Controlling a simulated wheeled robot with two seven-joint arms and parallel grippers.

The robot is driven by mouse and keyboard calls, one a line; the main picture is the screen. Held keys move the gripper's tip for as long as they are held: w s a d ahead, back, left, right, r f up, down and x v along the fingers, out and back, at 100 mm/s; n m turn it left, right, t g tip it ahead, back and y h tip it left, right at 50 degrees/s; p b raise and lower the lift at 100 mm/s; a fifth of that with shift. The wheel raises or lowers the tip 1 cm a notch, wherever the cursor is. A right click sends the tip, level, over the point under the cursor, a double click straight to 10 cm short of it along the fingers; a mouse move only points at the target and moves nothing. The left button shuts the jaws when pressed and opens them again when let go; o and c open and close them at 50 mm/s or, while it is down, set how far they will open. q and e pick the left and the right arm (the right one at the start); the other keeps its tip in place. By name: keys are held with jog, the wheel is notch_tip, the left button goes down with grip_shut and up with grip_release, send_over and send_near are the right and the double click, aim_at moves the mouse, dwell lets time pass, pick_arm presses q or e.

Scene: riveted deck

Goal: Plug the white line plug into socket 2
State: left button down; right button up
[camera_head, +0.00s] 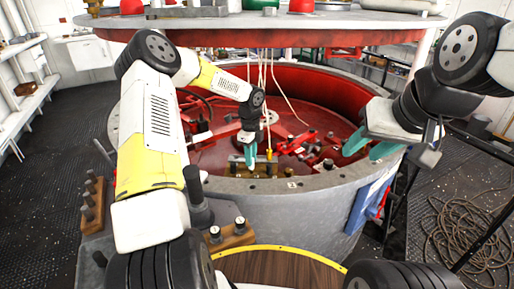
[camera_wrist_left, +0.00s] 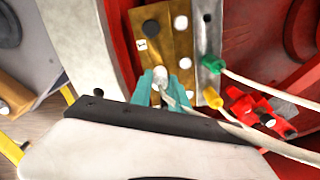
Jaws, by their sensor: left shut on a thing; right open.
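My left gripper (camera_head: 251,160) has teal fingers and is inside the round red tub. In the left wrist view it (camera_wrist_left: 164,92) is shut on the white line plug (camera_wrist_left: 160,76), whose pale cable trails to the right. The plug's tip is at the brass socket panel (camera_wrist_left: 167,45). I cannot tell whether it is in a hole or just over it. The panel has a dark hole (camera_wrist_left: 151,27), several white round spots and a small label (camera_wrist_left: 141,44) too small to read surely. My right gripper (camera_head: 369,146) is open and empty over the tub's right rim.
A green plug (camera_wrist_left: 211,64) and a yellow plug (camera_wrist_left: 212,97) sit beside the panel, with pale cables near the gripper. Red fittings (camera_wrist_left: 262,112) lie to the right. The tub's grey rim (camera_head: 300,186) is in front. A round shelf (camera_head: 260,24) hangs above.

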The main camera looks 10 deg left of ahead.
pick_arm(q)
jog(key=shift+f, duration=1)
dwell(0.6)
jog(key=c, duration=1.2)
grip_release()
jog(key=shift+o, duration=0.2)
notch_tip(320, 180, up, 8)
jog(key=shift+f, duration=0.15)
